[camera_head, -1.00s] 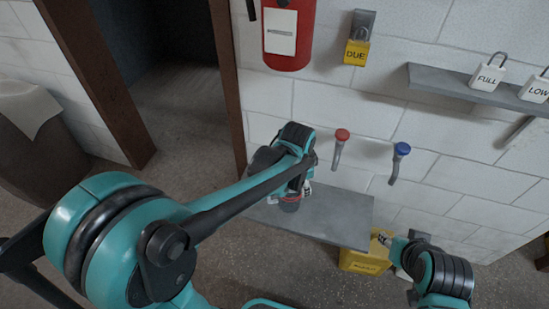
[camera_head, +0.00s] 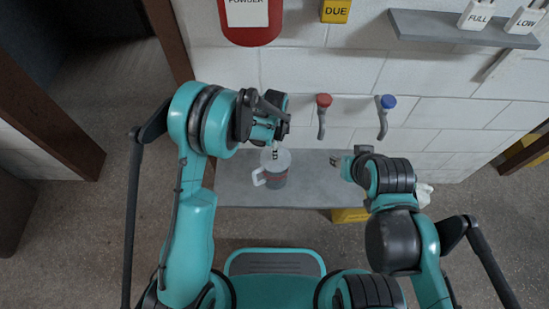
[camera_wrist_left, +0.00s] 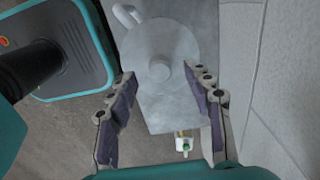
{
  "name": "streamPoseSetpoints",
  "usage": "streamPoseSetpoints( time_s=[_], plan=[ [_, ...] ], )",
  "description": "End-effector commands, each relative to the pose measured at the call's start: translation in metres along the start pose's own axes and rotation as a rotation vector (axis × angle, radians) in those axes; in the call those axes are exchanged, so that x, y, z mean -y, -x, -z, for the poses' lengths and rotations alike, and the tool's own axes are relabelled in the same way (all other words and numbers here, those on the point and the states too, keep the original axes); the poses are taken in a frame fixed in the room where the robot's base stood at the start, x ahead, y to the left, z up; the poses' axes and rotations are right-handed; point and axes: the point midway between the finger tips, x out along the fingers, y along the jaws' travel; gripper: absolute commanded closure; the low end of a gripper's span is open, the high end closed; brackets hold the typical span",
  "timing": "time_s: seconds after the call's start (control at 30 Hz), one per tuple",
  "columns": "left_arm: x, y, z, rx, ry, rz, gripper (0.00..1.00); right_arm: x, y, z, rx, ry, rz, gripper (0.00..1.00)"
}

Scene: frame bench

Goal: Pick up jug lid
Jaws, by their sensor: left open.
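The jug (camera_head: 275,179) is grey with a reddish band and a pale handle on its left, standing upright on the grey shelf. Its pale round lid (camera_head: 283,158) is on top. In the left wrist view the lid (camera_wrist_left: 150,45) is seen from above, with a round knob (camera_wrist_left: 160,69) in its middle. My left gripper (camera_wrist_left: 161,75) is open, its fingers on either side of the knob in that view; I cannot tell if they touch. In the head view my left gripper (camera_head: 275,150) is over the jug. My right gripper (camera_head: 340,164) is right of the jug, its jaws too small to read.
The grey shelf (camera_head: 235,192) runs along the white block wall, with free room between jug and right gripper. A red tap (camera_head: 323,101) and a blue tap (camera_head: 387,103) stick out above. A yellow box (camera_head: 350,215) is below the shelf.

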Motion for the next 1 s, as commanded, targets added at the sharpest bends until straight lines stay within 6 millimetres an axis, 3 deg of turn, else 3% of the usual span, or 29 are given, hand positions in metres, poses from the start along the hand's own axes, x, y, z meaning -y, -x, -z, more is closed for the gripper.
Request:
streamPoseSetpoints(
  time_s=[0.03, 0.2, 0.43, 0.47, 0.6, 0.67, 1.0],
  plan=[
    [0.000, -0.013, 0.001, 0.000, -0.001, 0.000, 0.49, 0.000, -0.008, -0.006, 0.000, 0.000, 0.000, 0.60],
    [-0.001, -0.037, 0.002, 0.000, 0.000, 0.000, 0.49, 0.000, -0.018, -0.013, 0.000, 0.000, 0.000, 0.60],
    [-0.001, -0.037, 0.002, 0.000, 0.001, 0.001, 0.49, 0.000, -0.017, -0.012, 0.000, 0.000, 0.000, 0.60],
    [-0.001, -0.037, 0.002, 0.000, 0.001, 0.001, 0.52, 0.000, -0.017, -0.012, 0.000, 0.000, 0.000, 0.60],
    [-0.001, -0.037, 0.002, 0.000, 0.001, 0.001, 0.89, 0.000, -0.017, -0.012, 0.000, 0.000, 0.000, 0.60],
    [-0.001, -0.037, 0.002, 0.000, 0.001, 0.001, 1.00, 0.000, -0.017, -0.012, 0.000, 0.000, 0.000, 0.60],
    [-0.001, -0.036, 0.002, 0.000, 0.001, 0.001, 1.00, 0.000, -0.017, -0.012, 0.000, 0.000, 0.000, 0.60]
  ],
)
